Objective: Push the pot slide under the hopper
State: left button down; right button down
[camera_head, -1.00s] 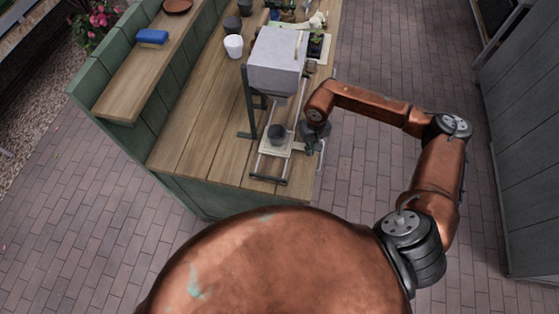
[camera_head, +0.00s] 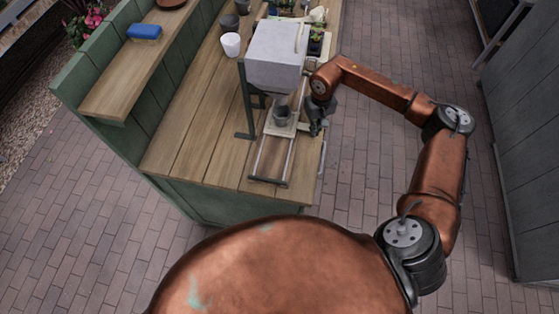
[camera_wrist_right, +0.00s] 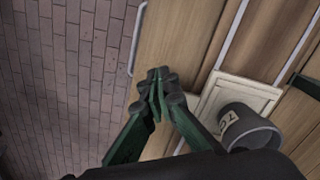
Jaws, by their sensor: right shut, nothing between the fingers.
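The pot slide is a pale square plate (camera_head: 281,130) on two metal rails. It carries a dark grey pot (camera_head: 281,116), upright. The grey hopper (camera_head: 275,60) stands on green legs, and the slide is now at its lower front edge. In the right wrist view the plate (camera_wrist_right: 208,108) and the pot (camera_wrist_right: 247,128) with a lettered label show at the right. My right gripper (camera_head: 316,130) is shut and empty, just right of the plate; in the wrist view its fingertips (camera_wrist_right: 158,76) are together beside the plate. Whether they touch it is unclear. My left gripper is not in view.
The rails (camera_head: 271,160) are bare in front of the slide. A white cup (camera_head: 231,44), dark pots and a plant tray (camera_head: 318,42) stand further back. A blue sponge-like block (camera_head: 144,32) lies on the side shelf (camera_head: 125,75).

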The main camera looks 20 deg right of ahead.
jog(key=r, duration=0.1)
jog(key=s+r+p, duration=0.1)
jog(key=r, duration=0.1)
jog(key=r+p, duration=0.1)
jog(key=shift+s+a+r, duration=0.2)
jog(key=shift+a+r, duration=0.2)
jog(key=shift+f, duration=0.1)
